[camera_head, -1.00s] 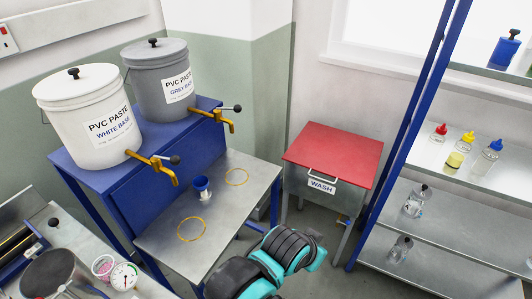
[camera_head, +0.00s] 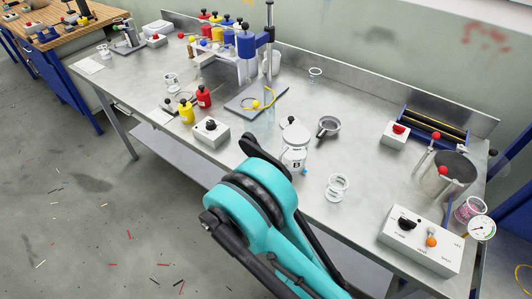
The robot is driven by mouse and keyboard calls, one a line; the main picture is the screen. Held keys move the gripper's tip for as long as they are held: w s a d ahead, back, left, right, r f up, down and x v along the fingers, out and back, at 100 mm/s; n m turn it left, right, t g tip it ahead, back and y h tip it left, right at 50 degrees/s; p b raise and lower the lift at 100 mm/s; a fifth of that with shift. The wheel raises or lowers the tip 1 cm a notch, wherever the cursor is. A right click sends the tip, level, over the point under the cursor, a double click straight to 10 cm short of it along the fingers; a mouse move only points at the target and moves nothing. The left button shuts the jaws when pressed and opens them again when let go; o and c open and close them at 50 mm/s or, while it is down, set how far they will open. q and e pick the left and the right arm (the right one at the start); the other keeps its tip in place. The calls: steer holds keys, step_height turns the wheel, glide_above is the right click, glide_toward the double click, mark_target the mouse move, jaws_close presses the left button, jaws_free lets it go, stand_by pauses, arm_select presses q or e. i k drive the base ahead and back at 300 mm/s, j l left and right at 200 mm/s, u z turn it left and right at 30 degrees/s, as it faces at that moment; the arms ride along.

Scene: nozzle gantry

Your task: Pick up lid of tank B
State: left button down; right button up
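A pale, see-through jar marked B (camera_head: 294,160) stands upright near the front edge of the steel bench, just beyond my arm. Its top looks white, and a small black knob (camera_head: 291,120) shows at it; the lid's outline is too small to make out clearly. One of my teal and black arms reaches up from the bottom middle, and its upper part ends just left of the jar, seemingly apart from it. I cannot make out fingers on this arm, and no gripper shows clearly. My other arm is out of view.
The steel bench (camera_head: 140,90) carries a stand with a blue tank (camera_head: 246,44), red and yellow bottles (camera_head: 204,96), a grey switch box (camera_head: 211,131), a clear beaker (camera_head: 337,188), a metal cup (camera_head: 328,126) and a control box (camera_head: 420,240). Open floor lies at left.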

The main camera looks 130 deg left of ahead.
mark_target(285, 122)
steer(key=u, duration=4.15)
